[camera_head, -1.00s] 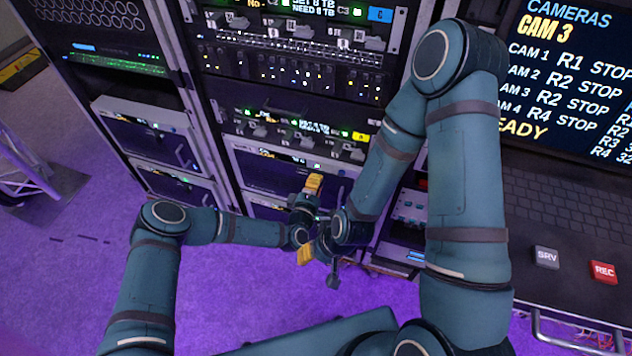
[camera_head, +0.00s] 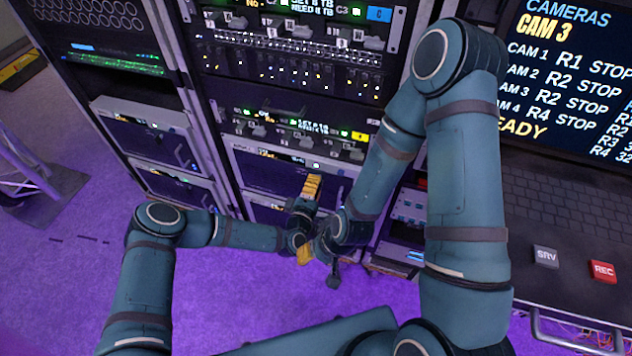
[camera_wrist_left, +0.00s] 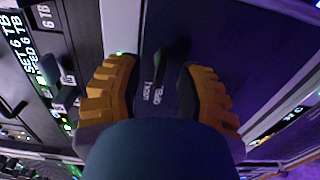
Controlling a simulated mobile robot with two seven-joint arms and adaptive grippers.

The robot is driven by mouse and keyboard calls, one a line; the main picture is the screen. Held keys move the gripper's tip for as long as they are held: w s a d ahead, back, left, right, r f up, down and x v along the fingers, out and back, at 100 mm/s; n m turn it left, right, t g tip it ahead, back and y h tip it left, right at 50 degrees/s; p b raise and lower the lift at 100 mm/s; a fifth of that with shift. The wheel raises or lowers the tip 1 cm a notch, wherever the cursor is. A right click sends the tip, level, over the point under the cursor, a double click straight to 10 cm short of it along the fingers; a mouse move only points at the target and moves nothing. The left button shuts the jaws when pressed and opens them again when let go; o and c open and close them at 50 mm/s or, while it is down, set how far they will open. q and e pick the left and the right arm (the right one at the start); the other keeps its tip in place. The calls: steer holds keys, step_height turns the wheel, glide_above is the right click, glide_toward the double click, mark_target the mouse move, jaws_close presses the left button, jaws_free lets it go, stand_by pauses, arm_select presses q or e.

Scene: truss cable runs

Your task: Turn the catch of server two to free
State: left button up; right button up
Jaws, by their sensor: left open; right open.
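The server fronts in the middle rack show in the head view, with an upper unit (camera_head: 258,176) just behind my left gripper (camera_head: 313,187). I cannot read from the labels which one is server two. My left gripper is open, its ribbed orange fingers close to the front. In the left wrist view its fingers (camera_wrist_left: 158,95) stand either side of a dark panel with small white lettering. A dark upright piece (camera_wrist_left: 183,48) shows between them, perhaps the catch; its turn is unclear. My right gripper (camera_head: 306,254) is open, lower and apart from the rack.
Patch and drive units (camera_head: 290,60) with small levers fill the rack above. Another rack (camera_head: 150,135) stands at the left. A desk with a keyboard (camera_head: 560,205), a screen (camera_head: 570,80) and two buttons is at the right. Purple floor lies below.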

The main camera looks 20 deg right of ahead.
arm_select(q)
steer(key=v, duration=0.6)
stand_by(0.4)
steer(key=s+a+f+m+g+y, duration=0.3)
steer(key=s+a+m+g+y, duration=0.4)
steer(key=s+a+g, duration=1.25)
steer(key=w+a+r+m+t, duration=0.2)
steer(key=a+r+t, duration=0.1)
steer(key=r+t, duration=0.2)
steer(key=shift+r+m+t+h, duration=0.25)
steer(key=shift+m+t+h, duration=0.15)
steer(key=shift+t, duration=0.25)
steer(key=shift+o, duration=0.3)
steer(key=shift+w+a, duration=0.1)
